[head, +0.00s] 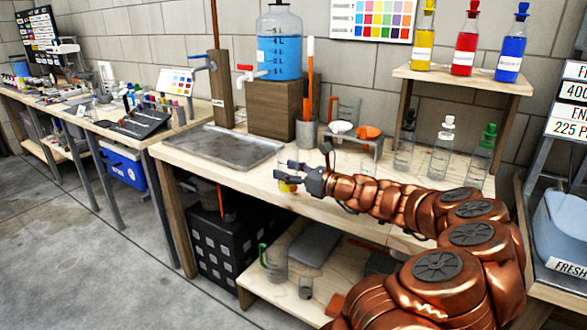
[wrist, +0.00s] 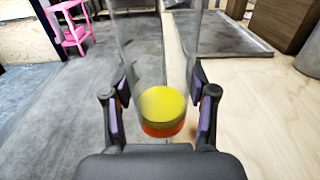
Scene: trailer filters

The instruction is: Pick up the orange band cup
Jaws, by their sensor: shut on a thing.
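The orange band cup (wrist: 163,112) is a clear cylinder with a yellow disc and an orange band at its bottom. In the wrist view it stands between the two purple-padded fingers. My gripper (head: 290,172) is shut on it near the bench's front edge. In the head view the cup's coloured bottom (head: 287,187) shows just below the fingers, while its clear wall is hard to make out. Whether the bottom touches the bench top cannot be told.
A grey metal tray (head: 220,147) lies on the wooden bench (head: 262,180) behind the gripper. A wooden block (head: 275,108) carries a blue water jug (head: 279,45). Clear bottles (head: 442,148) stand at the right. Open floor (head: 85,240) lies in front.

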